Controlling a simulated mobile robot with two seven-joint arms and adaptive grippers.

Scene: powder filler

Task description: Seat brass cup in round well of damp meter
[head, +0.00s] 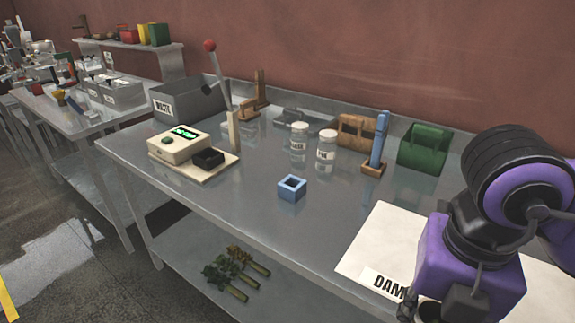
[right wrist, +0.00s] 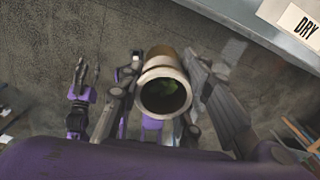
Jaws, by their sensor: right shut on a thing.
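The brass cup (right wrist: 165,90) is between the fingers of my right gripper (right wrist: 163,78), which is shut on it. A cream device with a lit green display (head: 183,143), which looks like the damp meter, stands at the table's left, far from the cup. I cannot make out its round well. A purple and black part (right wrist: 80,105), perhaps my left gripper, shows in the wrist view.
A lever with a red knob (head: 218,75) stands behind the device. A blue square holder (head: 291,188), two labelled jars (head: 326,150) and a green box (head: 424,147) stand on the table. A white labelled mat (head: 375,245) lies at the right. The table's front middle is clear.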

